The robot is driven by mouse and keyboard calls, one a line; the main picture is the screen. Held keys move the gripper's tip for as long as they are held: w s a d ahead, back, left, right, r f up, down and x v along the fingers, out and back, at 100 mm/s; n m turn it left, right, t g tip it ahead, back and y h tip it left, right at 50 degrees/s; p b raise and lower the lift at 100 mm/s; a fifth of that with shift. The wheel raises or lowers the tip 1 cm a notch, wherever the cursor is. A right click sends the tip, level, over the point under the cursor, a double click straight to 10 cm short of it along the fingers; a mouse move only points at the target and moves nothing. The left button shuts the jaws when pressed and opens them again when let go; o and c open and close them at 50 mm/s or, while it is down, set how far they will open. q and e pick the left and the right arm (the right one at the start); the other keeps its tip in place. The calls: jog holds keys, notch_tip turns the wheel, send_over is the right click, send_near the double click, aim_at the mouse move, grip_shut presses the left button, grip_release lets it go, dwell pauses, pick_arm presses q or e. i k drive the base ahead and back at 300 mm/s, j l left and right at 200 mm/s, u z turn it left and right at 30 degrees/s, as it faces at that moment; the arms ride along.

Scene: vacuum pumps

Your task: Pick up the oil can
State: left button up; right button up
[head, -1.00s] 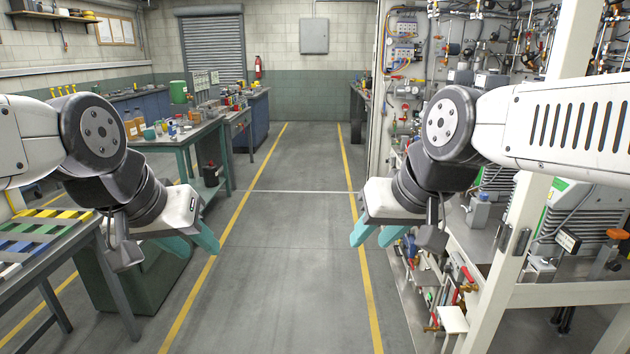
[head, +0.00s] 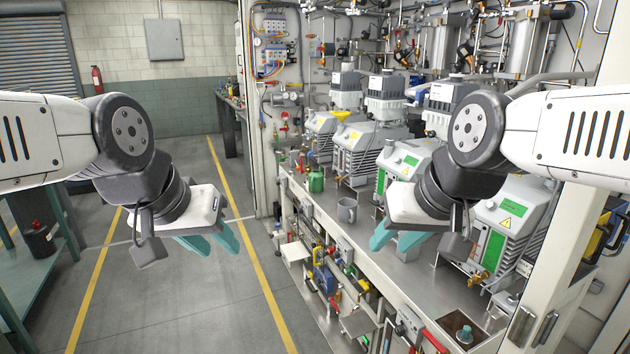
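A small green can (head: 316,181), which looks like the oil can, stands on the metal bench top near its far left end in the head view. A grey jug (head: 347,210) stands nearer and to its right. My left gripper (head: 221,252) is open and empty above the floor, left of the bench and apart from the can. My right gripper (head: 391,246) is open and empty, and in the picture lies over the bench, right of and below the can and jug. Neither gripper touches the can.
Several vacuum pumps (head: 502,222) stand along the bench, with pipes and gauges on the wall behind. Valves and fittings (head: 335,270) line the bench front. A white post (head: 560,250) rises at right. The floor (head: 190,300) left of the bench is clear.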

aim_at(315, 178)
jog(key=i+z, duration=0.25)
jog(key=i, duration=0.4)
jog(key=i+j, duration=0.5)
jog(key=i, duration=0.25)
jog(key=i+j+z, duration=0.1)
jog(key=i+j, duration=0.4)
jog(key=i, duration=0.2)
jog(key=i+j, duration=0.55)
jog(key=i, duration=0.15)
